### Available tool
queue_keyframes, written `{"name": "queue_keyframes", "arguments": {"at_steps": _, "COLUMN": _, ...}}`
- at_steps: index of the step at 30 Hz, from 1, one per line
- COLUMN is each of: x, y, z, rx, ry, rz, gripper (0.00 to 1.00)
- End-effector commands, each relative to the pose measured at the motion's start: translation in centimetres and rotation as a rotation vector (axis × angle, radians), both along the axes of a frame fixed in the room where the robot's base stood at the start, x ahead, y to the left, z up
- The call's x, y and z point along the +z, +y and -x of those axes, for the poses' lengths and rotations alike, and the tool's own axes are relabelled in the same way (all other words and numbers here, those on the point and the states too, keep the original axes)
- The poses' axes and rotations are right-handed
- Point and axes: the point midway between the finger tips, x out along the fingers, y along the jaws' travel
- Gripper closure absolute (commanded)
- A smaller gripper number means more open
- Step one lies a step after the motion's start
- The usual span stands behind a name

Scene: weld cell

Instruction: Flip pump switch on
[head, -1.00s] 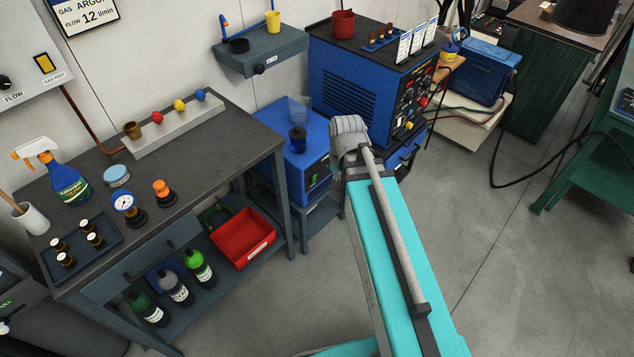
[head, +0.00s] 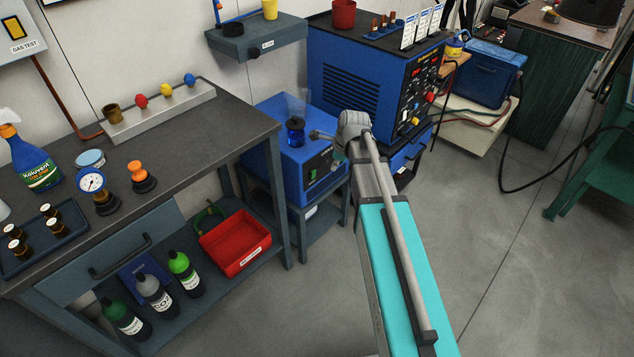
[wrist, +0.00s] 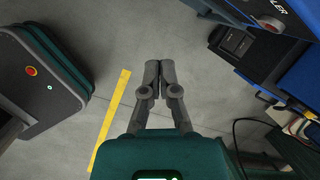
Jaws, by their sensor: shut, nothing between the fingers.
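The blue cooler unit (head: 280,165) stands on a low stand between the workbench and the welding machine. A green switch (head: 313,175) shows on its dark front panel; whether it is up or down is too small to tell. In the wrist view, my gripper (wrist: 160,66) is shut and empty, with floor behind its fingertips.
The workbench (head: 215,137) is left of the cooler, with a red bin (head: 235,242) and bottles below. The blue welding machine (head: 365,75) stands behind my arm. A black cable (head: 548,170) crosses the floor at right. The floor (head: 470,230) in front is open.

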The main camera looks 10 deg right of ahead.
Motion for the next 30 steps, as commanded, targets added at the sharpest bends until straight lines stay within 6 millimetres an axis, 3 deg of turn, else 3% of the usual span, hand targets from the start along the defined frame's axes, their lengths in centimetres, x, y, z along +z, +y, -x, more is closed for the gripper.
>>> {"name": "queue_keyframes", "arguments": {"at_steps": 1, "x": -1.6, "y": -0.3, "z": -1.1, "rx": -0.07, "ry": 0.004, "rz": -0.022, "gripper": 1.0}}
{"name": "queue_keyframes", "arguments": {"at_steps": 3, "x": -2.4, "y": -0.5, "z": -2.0, "rx": -0.173, "ry": 0.01, "rz": -0.056, "gripper": 1.0}}
{"name": "queue_keyframes", "arguments": {"at_steps": 12, "x": -4.4, "y": -1.3, "z": -4.5, "rx": -0.461, "ry": 0.033, "rz": -0.158, "gripper": 1.0}}
{"name": "queue_keyframes", "arguments": {"at_steps": 30, "x": -4.6, "y": -1.3, "z": -4.8, "rx": -0.501, "ry": 0.038, "rz": -0.173, "gripper": 1.0}}
